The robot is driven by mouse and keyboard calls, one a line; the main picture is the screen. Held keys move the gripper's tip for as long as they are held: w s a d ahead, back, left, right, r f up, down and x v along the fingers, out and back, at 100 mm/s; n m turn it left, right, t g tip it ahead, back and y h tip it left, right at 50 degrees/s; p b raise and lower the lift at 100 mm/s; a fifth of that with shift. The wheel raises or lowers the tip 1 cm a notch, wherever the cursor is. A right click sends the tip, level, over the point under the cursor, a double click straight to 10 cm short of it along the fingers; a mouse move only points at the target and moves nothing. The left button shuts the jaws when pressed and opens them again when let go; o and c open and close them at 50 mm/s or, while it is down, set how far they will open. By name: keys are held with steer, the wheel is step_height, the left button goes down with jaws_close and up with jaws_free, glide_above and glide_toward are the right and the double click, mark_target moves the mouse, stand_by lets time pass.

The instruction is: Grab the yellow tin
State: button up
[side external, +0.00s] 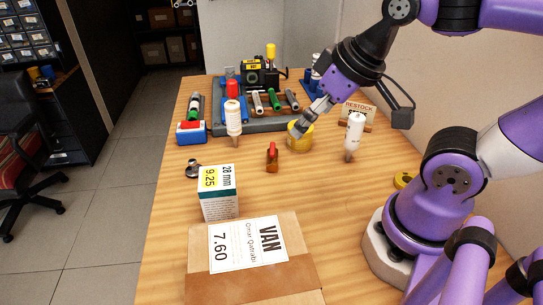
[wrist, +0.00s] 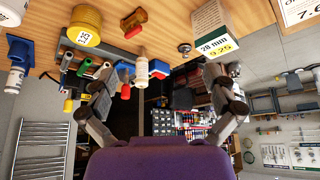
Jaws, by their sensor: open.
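The yellow tin (side external: 306,144) stands on the wooden table, right of the middle, in the side view.
A white bottle (side external: 354,134) stands right of the tin, another bottle (side external: 233,118) left. A red-handled item (side external: 272,157) lies in front. A grey tray (side external: 285,124) with pipes is behind. A small box (side external: 219,204) and a cardboard parcel (side external: 200,290) are nearer.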

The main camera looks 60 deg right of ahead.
steer(key=w+d+f+n+g, duration=0.1)
steer(key=w+d+g, duration=0.1)
steer(key=d, duration=0.3)
steer(key=w+d+f+n+g, duration=0.1)
steer(key=w+d+f, duration=0.1)
steer(key=w+d, duration=0.3)
steer(key=w+d+f+n+g, duration=0.1)
steer(key=w+d+f+g, duration=0.1)
steer(key=d, duration=0.3)
steer(key=shift+w+d+f+g, duration=0.1)
steer(key=shift+w+d+g, duration=0.25)
steer(key=shift+w, duration=0.35)
step_height(320, 180, down, 5)
steer(key=shift+d+r, duration=0.15)
steer(key=f, duration=0.6)
steer(key=shift+w, duration=0.2)
steer(key=c, duration=1.2)
